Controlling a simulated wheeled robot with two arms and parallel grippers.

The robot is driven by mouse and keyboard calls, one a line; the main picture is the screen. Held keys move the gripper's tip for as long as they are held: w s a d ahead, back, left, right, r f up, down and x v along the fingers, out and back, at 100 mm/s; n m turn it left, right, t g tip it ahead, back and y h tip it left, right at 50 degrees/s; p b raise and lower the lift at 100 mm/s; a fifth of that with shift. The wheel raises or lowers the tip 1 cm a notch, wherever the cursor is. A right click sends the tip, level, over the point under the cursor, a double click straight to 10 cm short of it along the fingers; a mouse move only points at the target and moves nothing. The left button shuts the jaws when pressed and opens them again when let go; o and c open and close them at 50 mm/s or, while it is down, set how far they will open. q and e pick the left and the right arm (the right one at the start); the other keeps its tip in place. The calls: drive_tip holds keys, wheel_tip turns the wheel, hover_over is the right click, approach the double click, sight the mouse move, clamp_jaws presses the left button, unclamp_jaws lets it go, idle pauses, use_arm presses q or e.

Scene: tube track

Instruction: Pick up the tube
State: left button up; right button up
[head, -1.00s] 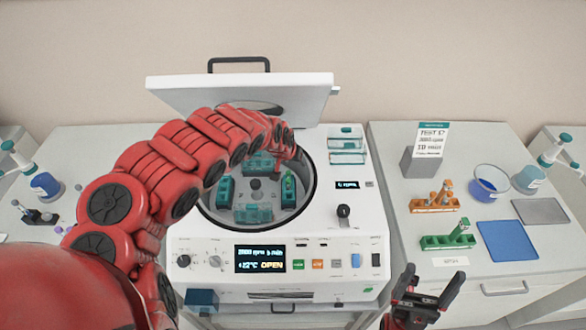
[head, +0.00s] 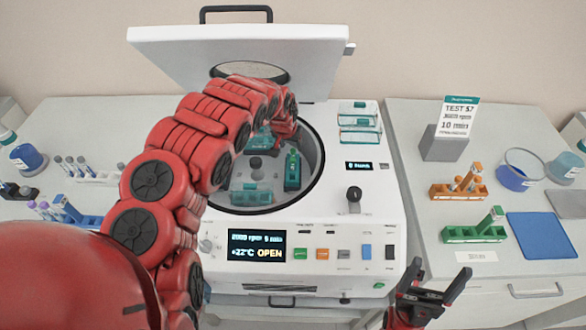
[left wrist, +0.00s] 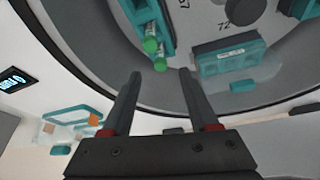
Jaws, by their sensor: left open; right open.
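The open centrifuge (head: 350,235) has teal buckets inside its round bowl. One bucket (head: 292,172) on the bowl's right side holds a tube with a green cap (head: 293,152). In the left wrist view, two green-capped tubes (left wrist: 150,45) (left wrist: 160,65) show in a teal bucket (left wrist: 133,14). My left gripper (left wrist: 160,68) is open and empty, with the nearer cap between or just beyond its fingertips; I cannot tell the depth. In the head view its fingers are hidden behind my red arm. My right gripper (head: 440,268) is open and empty, in front of the centrifuge's right corner.
The raised lid (head: 235,55) stands behind the bowl. The bowl rim surrounds my left gripper's area. On the right bench are an orange rack (head: 458,192), a green rack (head: 473,234), a blue mat (head: 543,235) and a sign (head: 457,117). Tube racks stand on the left bench.

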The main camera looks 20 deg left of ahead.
sight(293, 151)
use_arm(q)
drive_tip(key=shift+w+f, duration=0.1)
drive_tip(key=shift+f, duration=0.15)
drive_tip(key=shift+w+f, duration=0.3)
drive_tip(key=shift+f, duration=0.05)
drive_tip(key=shift+w+f+p, duration=0.25)
drive_tip(key=shift+f+p, duration=0.25)
drive_tip(key=shift+d+f, duration=0.1)
drive_tip(key=shift+f, duration=0.3)
drive_tip(key=shift+w+f, duration=0.25)
drive_tip(key=shift+x, duration=1)
drive_tip(key=shift+w+f, duration=0.1)
drive_tip(key=shift+f, duration=0.25)
